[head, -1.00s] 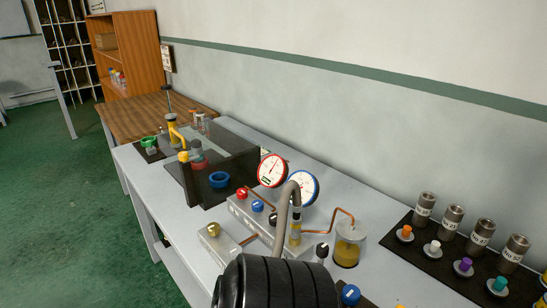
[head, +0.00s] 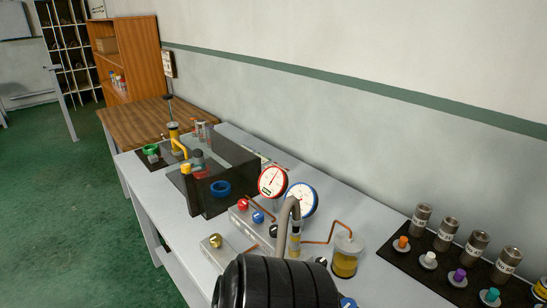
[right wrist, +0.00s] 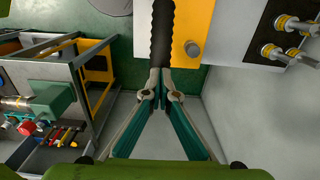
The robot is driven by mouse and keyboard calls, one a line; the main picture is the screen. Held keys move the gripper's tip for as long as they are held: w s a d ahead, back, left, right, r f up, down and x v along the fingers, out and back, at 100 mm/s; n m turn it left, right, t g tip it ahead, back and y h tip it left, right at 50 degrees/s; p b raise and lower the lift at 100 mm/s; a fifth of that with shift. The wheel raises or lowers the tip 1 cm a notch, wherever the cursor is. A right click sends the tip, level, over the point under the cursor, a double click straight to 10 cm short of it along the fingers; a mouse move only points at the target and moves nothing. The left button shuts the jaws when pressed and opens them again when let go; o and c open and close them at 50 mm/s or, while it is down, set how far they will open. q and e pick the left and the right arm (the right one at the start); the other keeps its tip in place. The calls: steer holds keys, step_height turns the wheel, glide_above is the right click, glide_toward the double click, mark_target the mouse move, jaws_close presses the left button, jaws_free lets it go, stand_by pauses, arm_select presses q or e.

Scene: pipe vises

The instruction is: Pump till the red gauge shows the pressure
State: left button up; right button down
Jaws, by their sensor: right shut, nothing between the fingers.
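The red-rimmed gauge (head: 272,181) stands on the bench beside a blue-rimmed gauge (head: 301,199). Its needle points roughly upward, but the scale is too small to read. In front of them is a metal block with a red knob (head: 243,204) and a blue knob (head: 258,217). In the right wrist view, my right gripper (right wrist: 160,82) is shut and empty. A black ribbed bar (right wrist: 160,35) lies just past its fingertips; I cannot tell whether they touch. My left gripper is not in view.
A jar of yellow liquid (head: 345,257) and a copper pipe stand right of the gauges. A dark mat (head: 400,257) holds metal cylinders and coloured knobs. A dark transparent guard (head: 235,170) stands at left. Green floor (head: 70,210) lies open left of the bench.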

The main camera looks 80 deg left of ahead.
steer(key=shift+f, duration=0.2)
steer(key=shift+w+d+f+b, duration=0.1)
steer(key=shift+d+f+b, duration=0.1)
steer(key=shift+f+b, duration=0.55)
steer(key=shift+w+d+f+b, duration=0.1)
steer(key=shift+d+f+b, duration=0.05)
steer(key=shift+f+b, duration=0.55)
steer(key=shift+s+a+r+p, duration=0.15)
steer(key=shift+a+r+p, duration=0.05)
steer(key=shift+r+p, duration=0.7)
steer(key=shift+s+a+r+p, duration=0.1)
steer(key=shift+a+r+p, duration=0.1)
steer(key=shift+r+p, duration=0.65)
steer(key=shift+r+b, duration=0.1)
steer(key=shift+b, duration=0.2)
step_height(320, 180, up, 5)
steer(key=p, duration=0.4)
steer(key=shift+r, duration=0.1)
steer(key=shift+s, duration=0.1)
